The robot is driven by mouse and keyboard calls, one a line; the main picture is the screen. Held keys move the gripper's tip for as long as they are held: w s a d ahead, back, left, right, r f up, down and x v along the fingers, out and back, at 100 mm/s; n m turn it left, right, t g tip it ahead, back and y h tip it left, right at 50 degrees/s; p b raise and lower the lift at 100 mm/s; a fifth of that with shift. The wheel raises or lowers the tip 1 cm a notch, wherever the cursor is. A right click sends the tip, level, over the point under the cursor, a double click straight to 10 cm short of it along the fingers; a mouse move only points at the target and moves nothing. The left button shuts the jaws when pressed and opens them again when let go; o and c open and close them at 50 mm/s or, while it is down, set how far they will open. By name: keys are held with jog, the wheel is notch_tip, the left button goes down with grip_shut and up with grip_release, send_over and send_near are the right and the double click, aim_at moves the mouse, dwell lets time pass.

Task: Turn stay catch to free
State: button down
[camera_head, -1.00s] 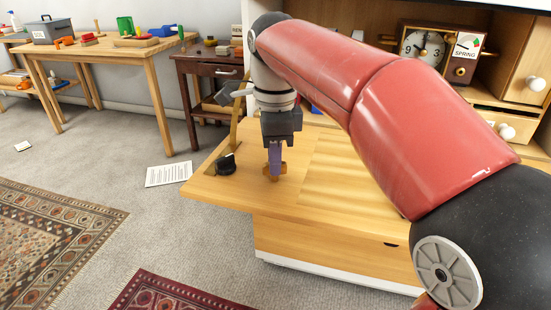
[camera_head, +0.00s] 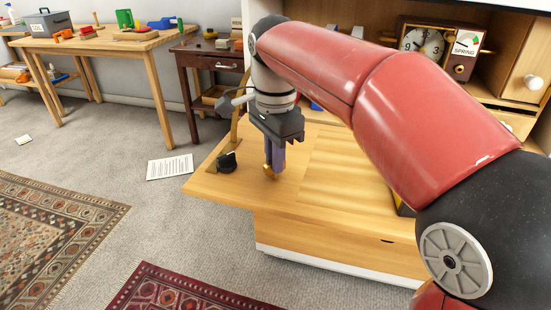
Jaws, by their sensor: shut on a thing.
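A small orange-brown turn piece, which I take to be the stay catch (camera_head: 267,171), sits on the wooden flap (camera_head: 225,191) near its left end. My gripper (camera_head: 272,168) points down over the flap with its purple-grey fingers shut on this catch. The fingers hide most of it, and only a narrow edge shows at their left. I cannot read any marking for its position. A black knob-like piece (camera_head: 227,162) lies on the flap just left of the gripper, apart from it.
A cabinet with a clock (camera_head: 421,43) and a box marked SPRING (camera_head: 466,52) stands behind my arm. A dark side table (camera_head: 206,60) and a wooden workbench (camera_head: 100,42) are at the left. A paper sheet (camera_head: 169,167) lies on the open carpet left of the flap.

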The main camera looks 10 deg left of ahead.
jog(key=n, duration=0.3)
jog(key=shift+n, duration=0.3)
jog(key=n, duration=0.4)
jog(key=c, duration=1.3)
grip_release()
jog(key=shift+n, duration=0.3)
jog(key=shift+r, duration=0.1)
jog(key=shift+w+r, duration=0.1)
jog(key=shift+r, duration=3.3)
